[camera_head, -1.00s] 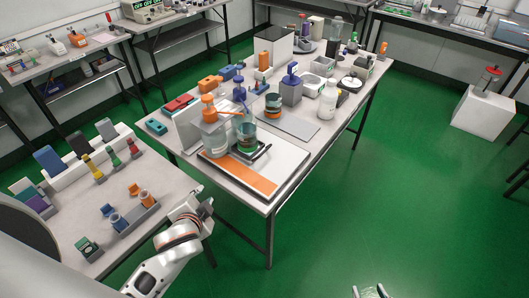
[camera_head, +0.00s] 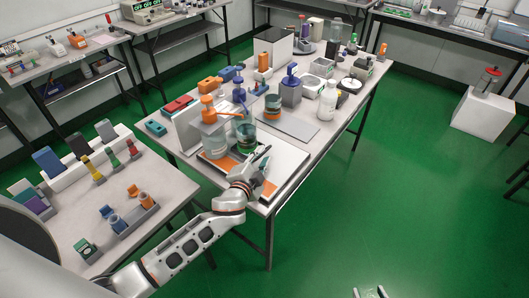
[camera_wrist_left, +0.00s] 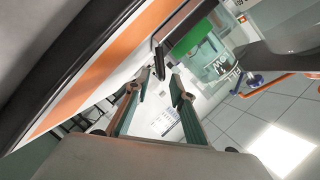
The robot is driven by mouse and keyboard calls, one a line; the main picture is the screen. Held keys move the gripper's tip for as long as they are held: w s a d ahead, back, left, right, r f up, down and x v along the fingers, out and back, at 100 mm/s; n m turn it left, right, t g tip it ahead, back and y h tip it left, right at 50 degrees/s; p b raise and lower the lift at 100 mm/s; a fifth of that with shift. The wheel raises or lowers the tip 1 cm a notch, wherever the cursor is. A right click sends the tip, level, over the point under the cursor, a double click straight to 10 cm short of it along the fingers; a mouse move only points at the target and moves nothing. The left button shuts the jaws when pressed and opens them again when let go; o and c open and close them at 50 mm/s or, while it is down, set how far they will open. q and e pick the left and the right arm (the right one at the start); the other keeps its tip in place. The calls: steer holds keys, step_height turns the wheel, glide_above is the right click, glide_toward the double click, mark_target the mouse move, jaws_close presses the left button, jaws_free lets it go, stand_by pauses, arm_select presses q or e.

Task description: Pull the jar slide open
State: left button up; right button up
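The jar slide (camera_head: 290,163), a pale board with an orange front band, lies at the near end of the middle table. A glass jar with green contents (camera_head: 246,137) and an orange-topped pump bottle (camera_head: 211,138) stand at its back. My left gripper (camera_head: 261,162) is over the board's front, beside the green jar. In the left wrist view its two fingers (camera_wrist_left: 157,88) are apart with nothing between them. A short black handle-like bar (camera_wrist_left: 159,61) is just beyond the fingertips, close to the jar's green base (camera_wrist_left: 188,36). My right gripper (camera_head: 370,292) shows at the bottom edge, fingers apart and empty.
A left table (camera_head: 165,190) holds small holders and coloured parts. The green floor (camera_head: 420,190) at right is clear.

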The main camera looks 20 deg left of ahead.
mark_target(263, 154)
arm_select(q)
steer(key=shift+x, duration=1.65)
jaws_close()
steer(key=s+d, duration=0.1)
steer(key=d, duration=0.2)
steer(key=s+d+b, duration=0.1)
steer(key=d, duration=0.2)
steer(key=s+d+b, duration=0.1)
steer(key=d, duration=0.2)
steer(key=shift+s+f, duration=0.1)
steer(key=shift+s, duration=0.05)
steer(key=shift+s+d, duration=0.2)
steer(key=shift+d, duration=0.35)
jaws_free()
steer(key=shift+a, duration=0.1)
